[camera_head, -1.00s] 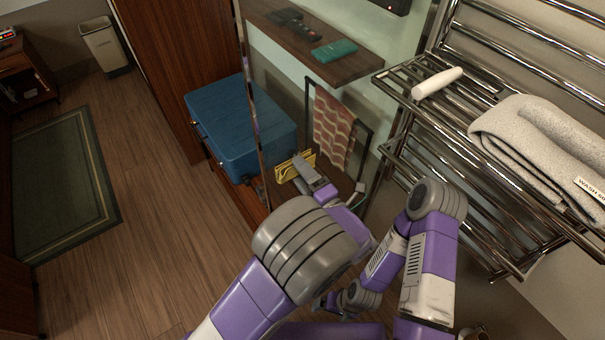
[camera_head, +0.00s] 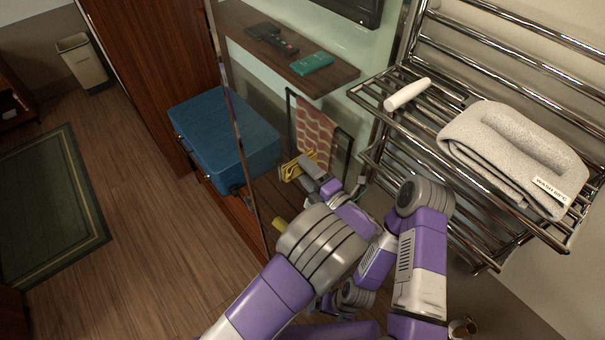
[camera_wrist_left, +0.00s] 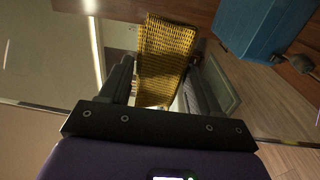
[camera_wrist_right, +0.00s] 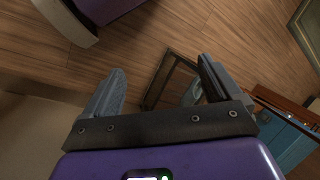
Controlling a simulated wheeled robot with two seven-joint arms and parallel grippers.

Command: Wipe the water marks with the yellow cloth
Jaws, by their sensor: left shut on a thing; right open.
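The yellow cloth (camera_head: 291,170) is pinched in my left gripper (camera_head: 305,167), in front of the patterned towel in the head view. In the left wrist view the woven yellow cloth (camera_wrist_left: 165,60) stands up between the two fingers. It is beside a glass pane (camera_head: 262,120) with a metal edge; I cannot tell if it touches the glass. No water marks can be made out. My right gripper (camera_wrist_right: 158,88) is open and empty in its wrist view, with wooden floor beyond it. In the head view it is low down, largely hidden by my arms.
A chrome rack (camera_head: 395,125) with a white roll (camera_head: 407,94) and folded grey towel (camera_head: 515,155) stands close on the right. A blue case (camera_head: 215,135) is at left. A shelf (camera_head: 340,77) and patterned towel (camera_head: 314,130) are behind. The floor at left is open.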

